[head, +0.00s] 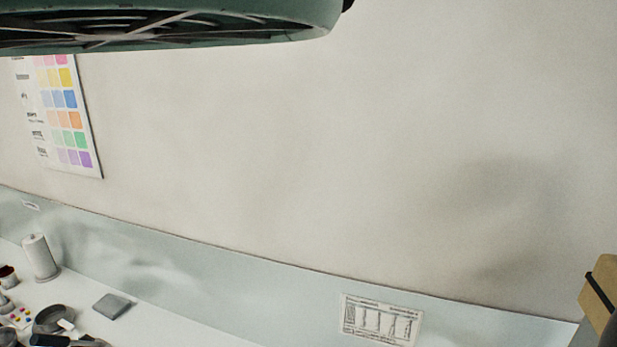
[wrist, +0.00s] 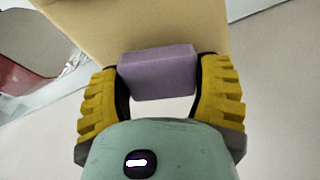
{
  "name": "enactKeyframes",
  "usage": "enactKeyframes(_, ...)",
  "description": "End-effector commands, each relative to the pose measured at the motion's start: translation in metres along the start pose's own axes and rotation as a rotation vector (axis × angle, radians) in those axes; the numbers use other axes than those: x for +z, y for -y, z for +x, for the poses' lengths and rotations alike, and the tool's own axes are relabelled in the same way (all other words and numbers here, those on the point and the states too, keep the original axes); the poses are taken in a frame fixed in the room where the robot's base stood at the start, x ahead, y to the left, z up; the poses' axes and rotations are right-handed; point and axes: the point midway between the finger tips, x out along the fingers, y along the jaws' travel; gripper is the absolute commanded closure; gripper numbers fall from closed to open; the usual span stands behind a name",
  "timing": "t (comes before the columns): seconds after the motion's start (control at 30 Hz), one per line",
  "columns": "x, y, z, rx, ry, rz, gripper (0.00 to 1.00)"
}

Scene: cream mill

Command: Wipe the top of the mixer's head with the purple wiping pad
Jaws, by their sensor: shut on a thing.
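The purple wiping pad (wrist: 158,74) is a block held between the two yellow ribbed fingers of my gripper (wrist: 160,85) in the wrist view. My gripper is shut on its two ends. Just beyond the pad is a large smooth cream body (wrist: 130,30), cut off by the top edge. I cannot tell for certain whether it is the mixer's head, or whether the pad touches it. My gripper and the pad do not show in the head view, and no mixer can be made out there.
In the wrist view a dark red shape (wrist: 25,75) lies at left. The head view shows a white counter with a paper roll (head: 40,257), a grey block (head: 113,306), and a colour chart (head: 68,115) on the wall. A tan thing with a dark band (head: 601,290) is at right.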

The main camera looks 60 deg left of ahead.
Motion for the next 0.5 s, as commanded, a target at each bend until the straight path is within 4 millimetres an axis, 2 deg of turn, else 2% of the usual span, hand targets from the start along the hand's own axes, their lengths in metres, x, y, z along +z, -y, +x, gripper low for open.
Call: enactKeyframes(0.5,0.0010,0.0009,0.0092,0.000,0.000,-0.002,0.53)
